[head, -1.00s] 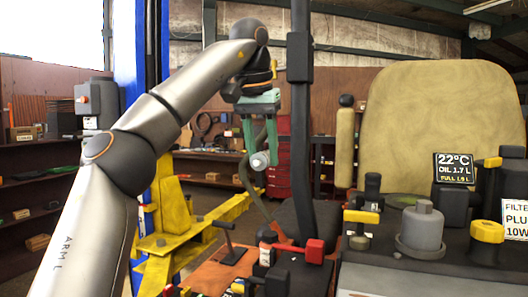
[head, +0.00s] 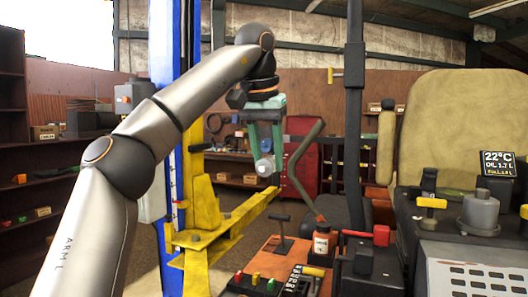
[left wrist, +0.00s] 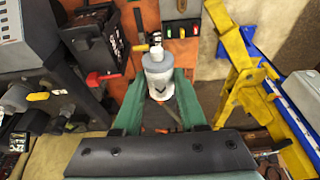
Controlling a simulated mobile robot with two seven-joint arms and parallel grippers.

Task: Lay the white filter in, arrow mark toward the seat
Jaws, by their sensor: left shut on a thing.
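My left gripper (head: 264,160) hangs fingers-down in the head view, its green fingers closed around the white filter (head: 265,167). In the left wrist view the filter (left wrist: 158,72) sits between the fingertips, with a dark arrow-like mark on its side. It is held in the air, apart from the mower. The tan seat (head: 470,130) stands at the right of the head view. A grey capped cylinder (head: 480,212) is on the mower body in front of it. My right gripper is not in view.
A yellow lift arm (head: 215,240) on a blue post (head: 163,60) stands behind my left arm. A black upright post (head: 353,110) rises between gripper and seat. A small bottle (head: 321,240), a red-handled lever (head: 378,235) and an orange plate (head: 270,262) lie below right.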

